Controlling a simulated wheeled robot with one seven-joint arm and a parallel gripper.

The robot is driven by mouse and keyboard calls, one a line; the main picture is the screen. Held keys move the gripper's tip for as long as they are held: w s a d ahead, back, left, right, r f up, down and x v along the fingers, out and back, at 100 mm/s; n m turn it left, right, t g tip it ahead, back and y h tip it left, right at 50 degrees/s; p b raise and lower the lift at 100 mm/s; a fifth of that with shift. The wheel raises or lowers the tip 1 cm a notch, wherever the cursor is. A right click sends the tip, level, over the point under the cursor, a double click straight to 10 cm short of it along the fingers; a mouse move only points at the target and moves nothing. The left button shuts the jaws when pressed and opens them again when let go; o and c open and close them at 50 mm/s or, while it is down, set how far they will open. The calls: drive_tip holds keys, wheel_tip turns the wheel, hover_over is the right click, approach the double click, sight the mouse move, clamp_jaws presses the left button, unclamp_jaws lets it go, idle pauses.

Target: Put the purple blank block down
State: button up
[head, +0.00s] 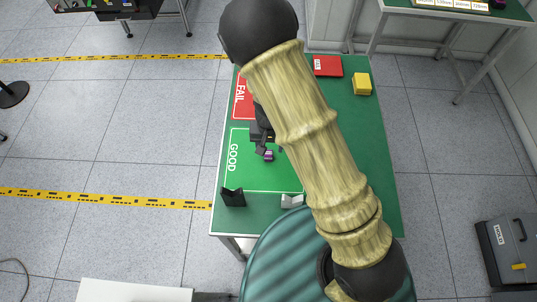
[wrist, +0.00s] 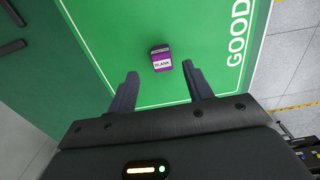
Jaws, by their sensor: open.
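The purple blank block (wrist: 162,60) rests on the green GOOD area (wrist: 208,22) in the wrist view, its white label reading BLANK. In the head view the block (head: 268,155) shows small at my gripper's tip, on the GOOD area (head: 250,175). My gripper (wrist: 160,85) is open, with its two fingers apart. The block lies just beyond the fingertips, roughly centred between them, and no finger visibly touches it. In the head view my arm hides part of the table and of the gripper.
A red FAIL area (head: 242,100) adjoins the GOOD area. A red box (head: 327,66) and a yellow block (head: 362,84) are at the table's far end. A black holder (head: 233,197) and a light holder (head: 292,200) stand near the front edge. Bare green table lies right of my arm.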

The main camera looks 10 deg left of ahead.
sight(268, 153)
wheel_tip(268, 153, down, 5)
drive_tip(key=shift+a+r, duration=0.15)
idle(0.5)
clamp_jaws()
wheel_tip(268, 153, up, 10)
drive_tip(key=shift+r+p, duration=0.1)
drive_tip(key=shift+p, duration=0.3)
idle(0.9)
